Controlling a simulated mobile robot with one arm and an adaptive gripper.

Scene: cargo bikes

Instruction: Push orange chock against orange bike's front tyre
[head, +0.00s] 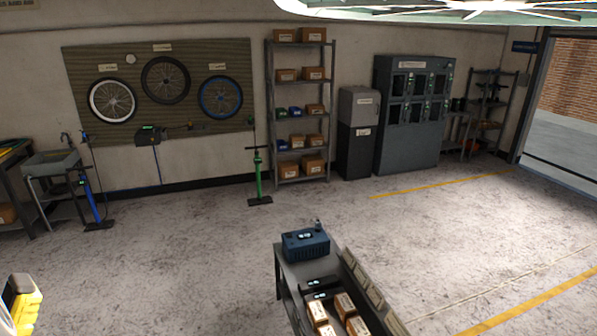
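I see no orange bike, no front tyre of one and no orange chock on the floor in the head view. My gripper is not in view. A yellow and black object (22,303) is cut off by the lower left edge, and I cannot tell what it is.
A workbench (290,272) with a blue case (305,245) and boxes stands at the bottom centre. A green floor pump (258,178), shelf rack (270,110), grey cabinets (412,115) and sink (50,163) line the wall. The floor (170,250) between is clear. A doorway opens at right.

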